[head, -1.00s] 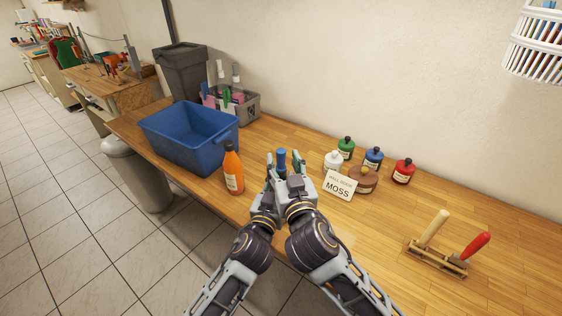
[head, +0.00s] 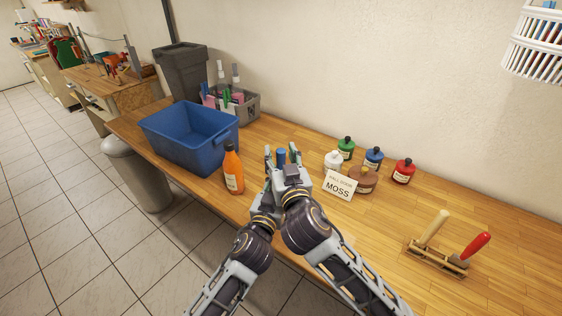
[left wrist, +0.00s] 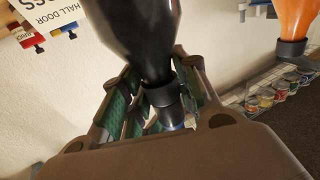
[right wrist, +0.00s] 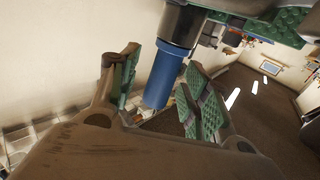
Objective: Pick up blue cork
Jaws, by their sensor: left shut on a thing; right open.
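A dark bottle (left wrist: 135,30) is gripped by my left gripper (left wrist: 160,95), whose green-padded fingers lie around its neck. The blue cork (right wrist: 163,82) projects from the black neck (right wrist: 180,27) in the right wrist view; it also shows in the head view (head: 281,156). My right gripper (right wrist: 165,70) is open, with one finger on either side of the cork. I cannot tell whether either finger touches it. In the head view the right gripper (head: 281,152) hides much of the left gripper and the bottle.
An orange bottle (head: 232,170) stands left of my grippers, near a blue bin (head: 180,158). A MOSS sign (head: 340,186) and several small bottles, one red (head: 403,172), stand to the right. A wooden tool rack (head: 437,260) is at the front right.

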